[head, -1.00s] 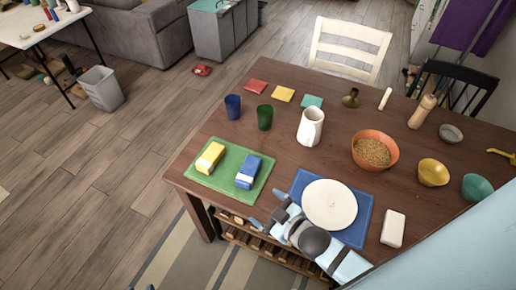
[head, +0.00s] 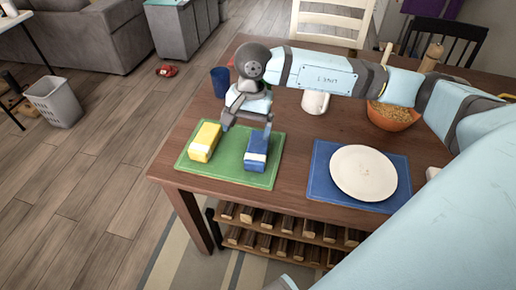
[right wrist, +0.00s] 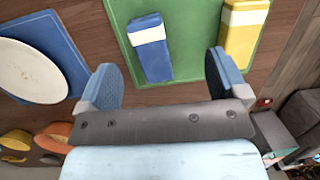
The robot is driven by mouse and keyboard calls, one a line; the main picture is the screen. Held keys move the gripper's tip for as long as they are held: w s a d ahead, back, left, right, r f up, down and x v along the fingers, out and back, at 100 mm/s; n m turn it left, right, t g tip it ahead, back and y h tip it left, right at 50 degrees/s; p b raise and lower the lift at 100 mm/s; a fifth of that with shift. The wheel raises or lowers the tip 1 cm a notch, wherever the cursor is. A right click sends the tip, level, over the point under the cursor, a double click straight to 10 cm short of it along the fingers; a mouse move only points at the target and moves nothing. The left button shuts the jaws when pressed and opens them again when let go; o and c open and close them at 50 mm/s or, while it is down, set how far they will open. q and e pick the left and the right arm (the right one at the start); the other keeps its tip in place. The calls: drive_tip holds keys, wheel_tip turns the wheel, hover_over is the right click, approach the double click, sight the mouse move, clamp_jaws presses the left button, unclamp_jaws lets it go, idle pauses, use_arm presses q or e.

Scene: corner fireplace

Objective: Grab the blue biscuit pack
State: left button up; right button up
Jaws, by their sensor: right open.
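The blue biscuit pack (head: 257,147), with a white band, lies on the green mat (head: 225,172) at the near left of the table. A yellow pack (head: 205,141) with a white band lies to its left. My right gripper (head: 247,128) is open and points down over the blue pack, one finger on each side in the picture. In the right wrist view, the blue pack (right wrist: 155,58) shows ahead of the gap between the open fingers (right wrist: 163,74), apart from both. The yellow pack (right wrist: 241,38) is beyond the other finger. My left gripper is out of view.
A white plate (head: 363,172) on a blue mat (head: 324,181) lies to the right. A blue cup (head: 220,82), a white jug (head: 315,102) and an orange bowl (head: 392,118) stand behind, partly hidden by my right arm. Logs fill the shelf below.

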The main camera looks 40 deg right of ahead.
sight(258, 147)
drive_tip(key=d+f, duration=0.1)
drive_tip(key=f, duration=0.1)
drive_tip(key=w+d+f+h, duration=0.1)
drive_tip(key=f, duration=0.1)
drive_tip(key=d+f+h+b, duration=0.1)
drive_tip(key=f, duration=0.2)
drive_tip(key=shift+w+d+n+t, duration=0.15)
drive_tip(key=shift+d+n+t, duration=0.15)
drive_tip(key=shift+w+d+f+b, duration=0.1)
drive_tip(key=shift+d+f+b, duration=0.1)
drive_tip(key=shift+f, duration=1.4)
drive_tip(key=shift+d+f+b, duration=0.1)
drive_tip(key=shift+f+b, duration=0.1)
drive_tip(key=shift+f, duration=1.35)
drive_tip(key=c, duration=1.1)
